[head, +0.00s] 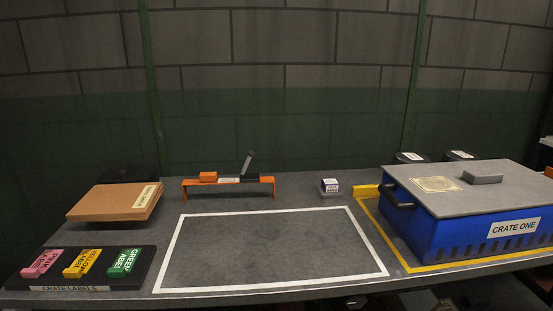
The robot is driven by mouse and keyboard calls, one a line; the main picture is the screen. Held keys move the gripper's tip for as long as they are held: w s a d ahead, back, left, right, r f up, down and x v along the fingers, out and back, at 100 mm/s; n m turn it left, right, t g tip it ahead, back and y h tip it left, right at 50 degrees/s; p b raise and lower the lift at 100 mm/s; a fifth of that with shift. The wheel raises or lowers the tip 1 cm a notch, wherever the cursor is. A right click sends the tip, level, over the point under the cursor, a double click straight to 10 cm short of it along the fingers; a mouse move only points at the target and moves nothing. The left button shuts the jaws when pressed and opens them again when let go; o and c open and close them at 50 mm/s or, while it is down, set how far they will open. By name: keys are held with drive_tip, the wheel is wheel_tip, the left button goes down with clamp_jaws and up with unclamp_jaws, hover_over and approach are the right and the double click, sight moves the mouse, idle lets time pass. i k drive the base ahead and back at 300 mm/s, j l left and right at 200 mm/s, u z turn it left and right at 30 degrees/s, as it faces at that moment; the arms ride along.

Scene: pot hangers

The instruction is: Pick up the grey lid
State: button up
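The grey lid (530,200) lies flat on top of the blue crate (450,234) at the right of the table. It has a raised grey block handle (482,178) near its middle and a pale square patch (436,184) on its left part. The crate carries a "CRATE ONE" label (514,228) on its front and a dark handle (397,196) on its left end. The inside of the crate is hidden by the lid. My gripper is not in view.
A white-outlined area (270,248) in the table's middle is empty. Left are a cardboard box (115,202) and a label tray (97,284). Behind stand an orange rack (228,184) and a small purple-and-white box (329,186). Dark round containers (411,157) stand behind the crate.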

sight(456, 189)
drive_tip(key=z, duration=1.25)
drive_tip(key=j+z, duration=0.6)
drive_tip(key=j, duration=0.95)
drive_tip(key=i+j, duration=0.15)
drive_tip(key=i, duration=0.3)
drive_tip(key=i+j, duration=0.1)
drive_tip(key=i, duration=0.3)
